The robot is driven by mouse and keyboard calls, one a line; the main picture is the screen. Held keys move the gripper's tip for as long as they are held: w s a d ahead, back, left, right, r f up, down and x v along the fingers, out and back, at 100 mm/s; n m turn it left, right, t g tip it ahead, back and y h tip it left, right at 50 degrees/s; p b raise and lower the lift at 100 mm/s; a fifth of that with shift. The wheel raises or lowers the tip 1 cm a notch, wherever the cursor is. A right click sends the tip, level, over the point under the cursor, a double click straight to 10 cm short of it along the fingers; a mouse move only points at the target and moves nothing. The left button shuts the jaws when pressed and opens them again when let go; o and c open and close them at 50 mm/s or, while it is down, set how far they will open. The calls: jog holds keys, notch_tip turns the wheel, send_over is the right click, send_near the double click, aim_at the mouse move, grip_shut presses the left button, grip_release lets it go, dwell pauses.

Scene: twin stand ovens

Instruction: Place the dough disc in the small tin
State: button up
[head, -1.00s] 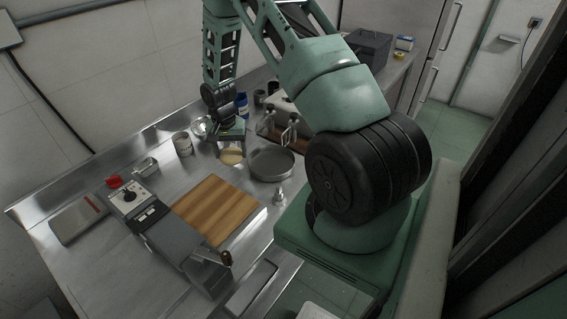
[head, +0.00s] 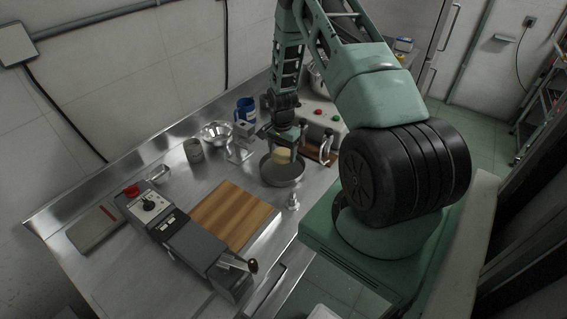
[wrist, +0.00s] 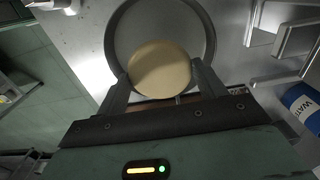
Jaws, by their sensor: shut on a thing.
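The pale, round dough disc (head: 283,155) is between the fingers of my gripper (head: 286,147). In the wrist view the disc (wrist: 160,68) is gripped at its left and right sides by my gripper (wrist: 160,76). The shallow round grey tin (head: 283,181) stands on the steel counter below the gripper. In the wrist view the tin (wrist: 206,25) shows behind the disc, which overlaps its near part. The disc appears over the tin, nearer its back in the head view. I cannot tell whether the disc touches the tin floor.
A wooden board (head: 228,212) and a grey machine with a dial (head: 148,206) lie left of the tin. A metal bowl (head: 216,133), a grey cup (head: 193,150) and a blue container (head: 246,108) stand behind. Metal levers (head: 325,146) stand close on the right.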

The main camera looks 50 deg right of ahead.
aim_at(282, 170)
jog(key=shift+f+p, duration=0.95)
jog(key=shift+f, duration=2.15)
jog(key=shift+f, duration=0.1)
jog(key=o, duration=1.1)
